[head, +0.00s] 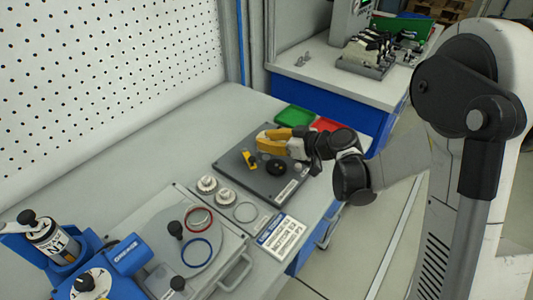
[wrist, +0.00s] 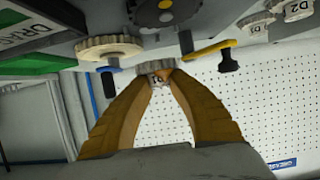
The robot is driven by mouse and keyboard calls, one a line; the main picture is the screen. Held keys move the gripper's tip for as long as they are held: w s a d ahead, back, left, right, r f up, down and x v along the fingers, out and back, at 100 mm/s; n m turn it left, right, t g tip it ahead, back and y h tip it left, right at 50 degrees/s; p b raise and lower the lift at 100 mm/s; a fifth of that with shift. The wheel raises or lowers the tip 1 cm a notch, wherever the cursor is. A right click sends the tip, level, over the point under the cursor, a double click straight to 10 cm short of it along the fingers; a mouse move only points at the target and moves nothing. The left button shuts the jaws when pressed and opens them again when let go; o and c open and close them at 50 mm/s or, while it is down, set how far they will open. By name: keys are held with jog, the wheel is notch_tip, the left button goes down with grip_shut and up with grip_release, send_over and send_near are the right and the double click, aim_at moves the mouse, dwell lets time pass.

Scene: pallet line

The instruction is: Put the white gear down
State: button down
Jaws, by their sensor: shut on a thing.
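The white gear (wrist: 157,66) is between my fingertips in the wrist view, with a small marked hub facing the camera. My gripper (wrist: 160,78) is shut on it, its two yellow fingers closing from both sides. In the head view my gripper (head: 261,141) is over the dark plate (head: 234,171), and I cannot make out the held gear there. A black gear (head: 276,167) sits on the plate below the gripper; it also shows in the wrist view (wrist: 165,14). A pale gear (wrist: 109,47) is beside the held one in the wrist view.
Two pale gears (head: 207,184) (head: 225,197) stand on the grey panel left of the plate. A yellow-handled part (head: 250,158) stands on the plate. Green (head: 293,116) and red (head: 325,124) trays lie behind it. A printed label block (head: 281,236) lies in front.

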aim_at(266, 157)
jog(key=shift+f+b, duration=1.05)
jog(key=shift+f, duration=0.9)
jog(key=shift+f, duration=0.25)
jog(key=c, duration=1.3)
grip_release()
jog(key=shift+r, duration=0.1)
jog(key=shift+c, duration=0.2)
